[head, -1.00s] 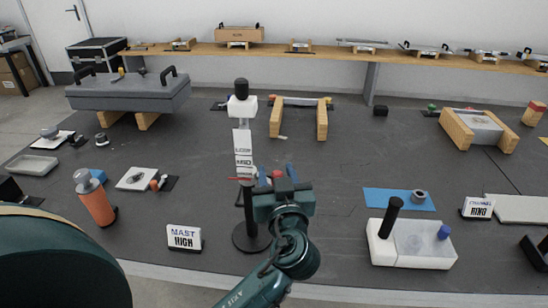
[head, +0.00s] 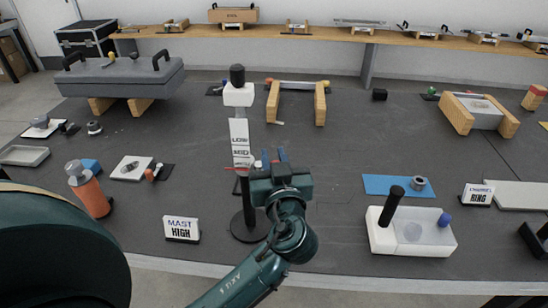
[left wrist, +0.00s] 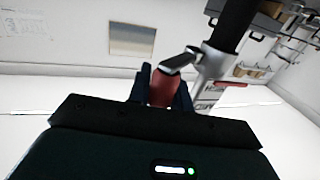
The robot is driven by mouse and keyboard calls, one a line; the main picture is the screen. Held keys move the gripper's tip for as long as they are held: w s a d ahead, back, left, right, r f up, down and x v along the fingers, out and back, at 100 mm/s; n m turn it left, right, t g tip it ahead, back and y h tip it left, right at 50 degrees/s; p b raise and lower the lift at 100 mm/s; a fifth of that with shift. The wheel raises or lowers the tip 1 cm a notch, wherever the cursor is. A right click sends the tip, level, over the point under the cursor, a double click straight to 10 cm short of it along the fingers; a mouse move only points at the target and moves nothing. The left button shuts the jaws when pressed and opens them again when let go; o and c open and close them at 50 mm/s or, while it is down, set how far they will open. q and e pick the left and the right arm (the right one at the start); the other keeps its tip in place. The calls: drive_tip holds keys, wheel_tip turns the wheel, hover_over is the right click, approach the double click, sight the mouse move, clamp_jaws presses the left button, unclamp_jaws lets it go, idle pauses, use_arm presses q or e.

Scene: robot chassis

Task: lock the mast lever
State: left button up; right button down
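The mast (head: 239,144) stands upright on a round black base (head: 250,226), with a white block and black cap at its top. Its white scale reads LOW and MID; lower marks are partly hidden. A thin red pointer sits at the scale's lower part. My left gripper (head: 274,160) is just right of the pole. In the left wrist view, its two blue fingers sit close on either side of the lever's red knob (left wrist: 162,89), with no clear gap. The lever's metal clamp (left wrist: 212,64) is around the black pole. My right gripper is out of view.
A sign (head: 182,229) reading MAST HIGH stands left of the base. An orange cylinder (head: 90,194) is further left. A white box (head: 412,232) with a black handle stands right. Wooden rails (head: 320,104) lie behind the mast. Mat between gripper and white box is clear.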

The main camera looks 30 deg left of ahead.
use_arm(q)
clamp_jaws()
drive_tip(key=m+h, duration=0.1)
drive_tip(key=m+t+h+b, duration=0.1)
drive_tip(key=shift+s+t+h+b, duration=0.3)
drive_tip(key=shift+s, duration=0.05)
drive_tip(key=o, duration=0.5)
unclamp_jaws()
drive_tip(key=shift+o, duration=0.2)
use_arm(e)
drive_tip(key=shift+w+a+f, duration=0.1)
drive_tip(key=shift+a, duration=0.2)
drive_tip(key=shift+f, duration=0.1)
